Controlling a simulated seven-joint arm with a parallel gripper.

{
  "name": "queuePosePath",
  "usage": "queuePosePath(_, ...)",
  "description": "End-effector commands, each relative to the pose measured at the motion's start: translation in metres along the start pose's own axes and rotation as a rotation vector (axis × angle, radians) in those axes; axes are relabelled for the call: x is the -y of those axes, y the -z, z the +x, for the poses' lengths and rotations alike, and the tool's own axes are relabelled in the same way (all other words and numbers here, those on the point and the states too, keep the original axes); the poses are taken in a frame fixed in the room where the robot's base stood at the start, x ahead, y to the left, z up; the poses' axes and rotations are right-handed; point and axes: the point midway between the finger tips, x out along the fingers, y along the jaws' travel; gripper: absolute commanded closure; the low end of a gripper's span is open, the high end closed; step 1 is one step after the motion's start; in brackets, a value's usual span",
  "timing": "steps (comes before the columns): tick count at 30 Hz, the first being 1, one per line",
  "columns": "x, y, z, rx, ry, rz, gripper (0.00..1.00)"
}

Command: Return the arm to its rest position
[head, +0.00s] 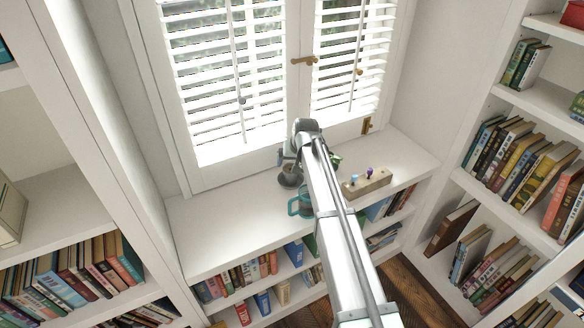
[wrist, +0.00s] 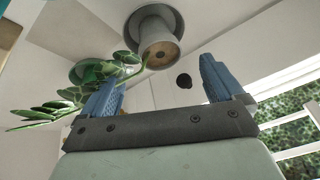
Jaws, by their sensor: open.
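My arm (head: 335,225) stretches from the bottom of the head view up to the white window ledge (head: 225,229). Its wrist end is over the ledge by the window. The arm hides most of my gripper in the head view. In the wrist view my gripper (wrist: 158,74) has its two blue fingers wide apart, with nothing held between them. A grey round vessel with a brown inside (wrist: 157,40) shows beyond the fingers. A green leafy plant (wrist: 75,98) shows by the left finger; whether they touch, I cannot tell.
A teal mug (head: 297,206) stands beside the arm on the ledge, close to a grey vessel (head: 290,177). A wooden block with coloured knobs (head: 367,184) lies right of the arm. Shuttered windows (head: 225,80) rise behind. Bookshelves (head: 520,165) flank both sides. The ledge's left part is clear.

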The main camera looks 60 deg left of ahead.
Motion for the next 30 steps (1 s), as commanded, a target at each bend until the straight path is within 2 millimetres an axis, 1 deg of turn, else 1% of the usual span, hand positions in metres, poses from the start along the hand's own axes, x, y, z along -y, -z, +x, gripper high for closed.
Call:
queuePosePath(1, 0.0, -0.001, -0.012, -0.002, 0.0, 0.0, 0.05)
queuePosePath(6, 0.0, -0.001, -0.043, -0.001, 0.0, 0.0, 0.05)
queuePosePath(12, 0.0, 0.0, -0.066, 0.0, 0.0, 0.0, 0.05)
queuePosePath(17, 0.0, 0.0, -0.074, 0.0, 0.0, 0.0, 0.05)
queuePosePath(24, -0.002, -0.001, -0.075, 0.001, -0.001, 0.002, 0.05)
queuePosePath(26, -0.009, -0.003, -0.074, 0.002, -0.004, 0.008, 0.05)
queuePosePath(27, -0.017, -0.006, -0.074, 0.004, -0.009, 0.015, 0.05)
queuePosePath(29, -0.037, -0.013, -0.072, 0.007, -0.019, 0.033, 0.05)
queuePosePath(30, -0.054, -0.019, -0.071, 0.011, -0.027, 0.048, 0.05)
